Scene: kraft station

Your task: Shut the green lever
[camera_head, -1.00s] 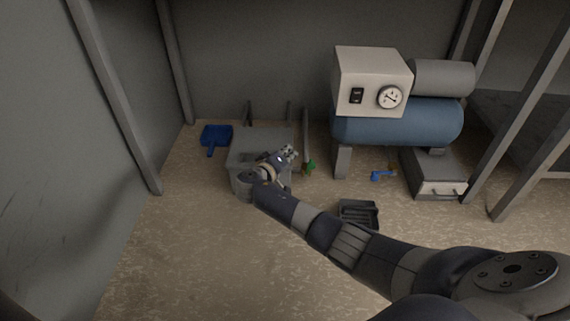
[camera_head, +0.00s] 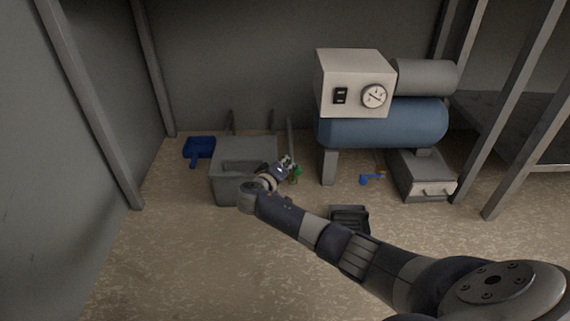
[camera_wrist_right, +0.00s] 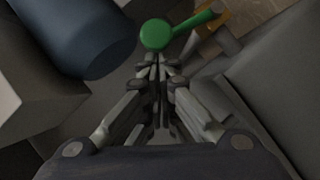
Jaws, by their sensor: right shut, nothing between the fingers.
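The green lever (camera_wrist_right: 157,35) shows at the top of the right wrist view, with a round green hub and a handle (camera_wrist_right: 195,22) reaching up to the right. In the head view the green lever (camera_head: 297,170) is a small spot right of the grey box. My right gripper (camera_wrist_right: 157,60) is shut and empty, its fingertips at the near edge of the hub; I cannot tell whether they touch it. In the head view my right gripper (camera_head: 289,163) is beside the lever and partly hides it. My left gripper is not in view.
A grey box (camera_head: 230,185) stands left of the lever. A blue tank with a white gauge box (camera_head: 354,83) stands to the right. A blue handle (camera_head: 371,178), a dark tray (camera_head: 349,217) and a blue dustpan (camera_head: 199,147) are on the floor. The front left floor is clear.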

